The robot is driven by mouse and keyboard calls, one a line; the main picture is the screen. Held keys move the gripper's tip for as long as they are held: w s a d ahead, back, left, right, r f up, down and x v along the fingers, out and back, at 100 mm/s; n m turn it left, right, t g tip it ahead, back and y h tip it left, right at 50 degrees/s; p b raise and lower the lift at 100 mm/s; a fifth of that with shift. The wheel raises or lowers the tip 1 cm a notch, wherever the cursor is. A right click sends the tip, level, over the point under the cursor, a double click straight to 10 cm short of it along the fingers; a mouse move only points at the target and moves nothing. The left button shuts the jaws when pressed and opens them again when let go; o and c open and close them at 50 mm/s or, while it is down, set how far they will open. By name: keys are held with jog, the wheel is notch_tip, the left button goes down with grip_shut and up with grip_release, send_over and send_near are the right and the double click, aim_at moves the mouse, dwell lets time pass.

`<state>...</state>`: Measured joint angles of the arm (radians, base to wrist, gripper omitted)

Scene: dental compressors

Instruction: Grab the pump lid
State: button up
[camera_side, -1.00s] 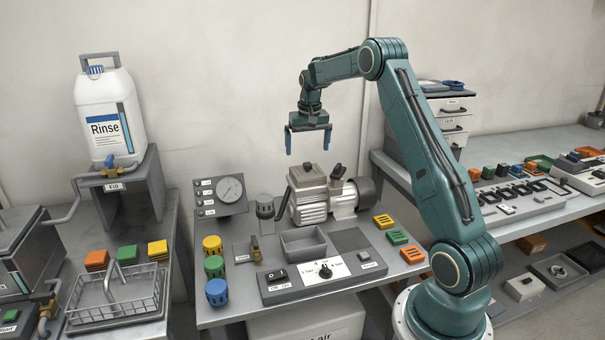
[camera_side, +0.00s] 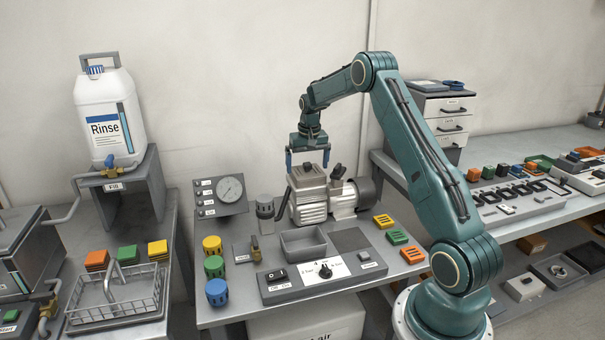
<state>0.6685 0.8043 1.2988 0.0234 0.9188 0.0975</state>
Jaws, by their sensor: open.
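The grey pump (camera_side: 313,208) stands at the back of the middle bench, with a dark motor end on its right. Its lid (camera_side: 307,176) is the light grey block on top at the left, with a small dark knob on it. My gripper (camera_side: 307,159) is open, pointing down, with its blue fingers level with the top of the lid. One finger shows at the lid's left and one at its right. I cannot tell whether either finger touches the lid.
A dark knob (camera_side: 338,172) stands up on the pump just right of the lid. An empty grey tray (camera_side: 303,243) lies in front. The air above the bench's front is clear.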

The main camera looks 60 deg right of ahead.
aim_at(307, 163)
jog(key=shift+f, duration=0.3)
jog(key=c, duration=0.9)
jog(key=shift+r, duration=0.25)
notch_tip(307, 163, up, 20)
jog(key=shift+f, duration=0.2)
dwell(0.7)
